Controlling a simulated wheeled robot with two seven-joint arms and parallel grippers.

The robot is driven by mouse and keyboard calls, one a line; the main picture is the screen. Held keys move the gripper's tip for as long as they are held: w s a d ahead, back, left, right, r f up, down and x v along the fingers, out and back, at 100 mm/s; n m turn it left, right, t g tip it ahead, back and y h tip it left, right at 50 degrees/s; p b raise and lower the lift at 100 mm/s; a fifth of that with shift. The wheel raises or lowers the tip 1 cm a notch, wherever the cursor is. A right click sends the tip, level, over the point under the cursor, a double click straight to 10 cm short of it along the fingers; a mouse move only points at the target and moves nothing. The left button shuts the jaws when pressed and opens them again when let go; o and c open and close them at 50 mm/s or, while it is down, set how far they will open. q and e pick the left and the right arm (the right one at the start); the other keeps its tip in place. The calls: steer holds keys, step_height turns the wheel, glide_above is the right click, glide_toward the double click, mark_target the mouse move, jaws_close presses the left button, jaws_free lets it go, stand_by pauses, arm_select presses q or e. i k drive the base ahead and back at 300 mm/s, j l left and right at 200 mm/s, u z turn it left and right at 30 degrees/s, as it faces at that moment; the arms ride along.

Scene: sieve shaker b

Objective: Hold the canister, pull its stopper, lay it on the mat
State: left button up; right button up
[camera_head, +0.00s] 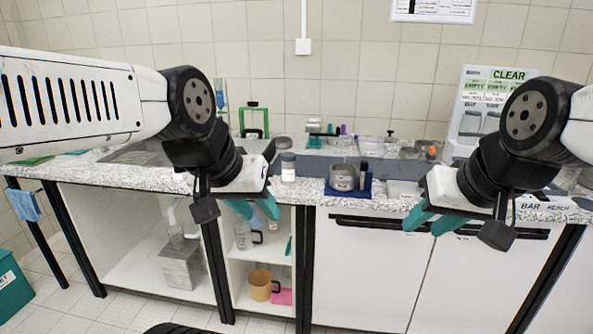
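A small white-labelled jar with a dark top (288,167) stands upright on the counter at the middle. It may be the canister with its stopper, but I cannot tell for sure. A blue mat (333,191) lies right of it at the counter's front edge. A round metal pan (343,178) and a small dark upright piece (363,176) are on the mat. My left gripper (254,210) is open and empty in front of the counter, left of the jar. My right gripper (432,222) is open and empty, right of the mat. Both have teal fingers.
A pale tray (403,189) lies right of the mat. Behind are a green frame (253,122), several small metal items, and a display board marked CLEAR (490,95). Open shelves below hold an orange mug (260,285). White cupboard doors (370,265) lie below the mat.

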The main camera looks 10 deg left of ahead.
mark_target(288, 168)
steer(key=i+l+u, duration=0.4)
steer(key=i+l, duration=0.5)
steer(key=i+l+u, duration=0.1)
steer(key=u, duration=0.3)
steer(key=i+l+u, duration=0.15)
steer(key=u, duration=0.25)
steer(key=i+l, duration=0.2)
